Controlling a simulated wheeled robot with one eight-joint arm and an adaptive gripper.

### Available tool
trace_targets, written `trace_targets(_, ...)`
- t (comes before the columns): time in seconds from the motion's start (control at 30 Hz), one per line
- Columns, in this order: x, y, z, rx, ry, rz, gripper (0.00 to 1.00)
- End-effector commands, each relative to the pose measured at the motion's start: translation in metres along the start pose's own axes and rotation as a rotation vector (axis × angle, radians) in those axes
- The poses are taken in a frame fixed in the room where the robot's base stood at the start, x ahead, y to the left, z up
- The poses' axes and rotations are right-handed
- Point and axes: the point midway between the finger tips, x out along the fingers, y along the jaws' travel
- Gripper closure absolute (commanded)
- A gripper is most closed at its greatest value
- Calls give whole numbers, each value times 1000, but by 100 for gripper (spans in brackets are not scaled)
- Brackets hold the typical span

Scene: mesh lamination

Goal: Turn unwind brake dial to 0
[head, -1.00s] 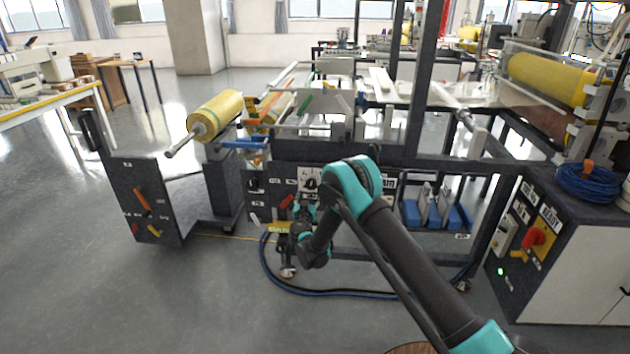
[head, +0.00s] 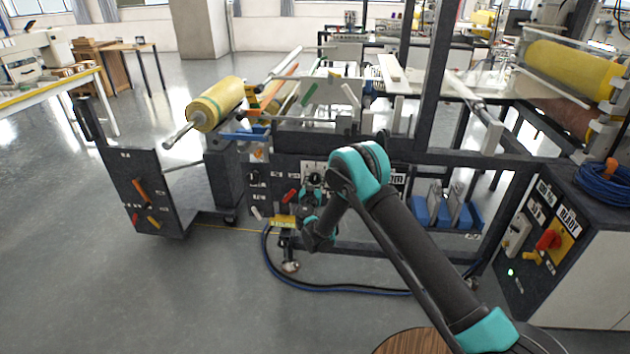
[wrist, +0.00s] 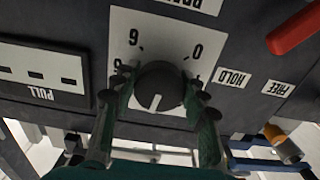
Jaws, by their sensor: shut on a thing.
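The brake dial (wrist: 158,85) is a round dark knob with a white pointer line, on a white numbered plate (wrist: 125,27) on the dark panel. The wrist view is upside down. The pointer faces down in that picture, slightly left; the 0 mark is at upper right. My gripper (wrist: 162,92) has one finger on each side of the knob and is shut on it. In the head view the dial (head: 316,178) and its plate sit behind my arm, and my gripper is small and partly hidden there.
Beside the plate are HOLD (wrist: 233,78) and FREE (wrist: 278,88) labels, a red handle (wrist: 294,30) and a PULL label (wrist: 38,75). The floor at front left is clear.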

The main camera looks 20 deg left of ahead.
Motion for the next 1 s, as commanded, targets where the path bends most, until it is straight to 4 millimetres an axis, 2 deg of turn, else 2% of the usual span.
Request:
trace_targets(0.03,0,0,0,0,0,1,74)
trace_targets(0.13,0,0,0,0,0,1,86)
trace_targets(0.57,0,1,0,-99,0,1,86)
trace_targets(1.0,0,2,0,-478,0,1,86)
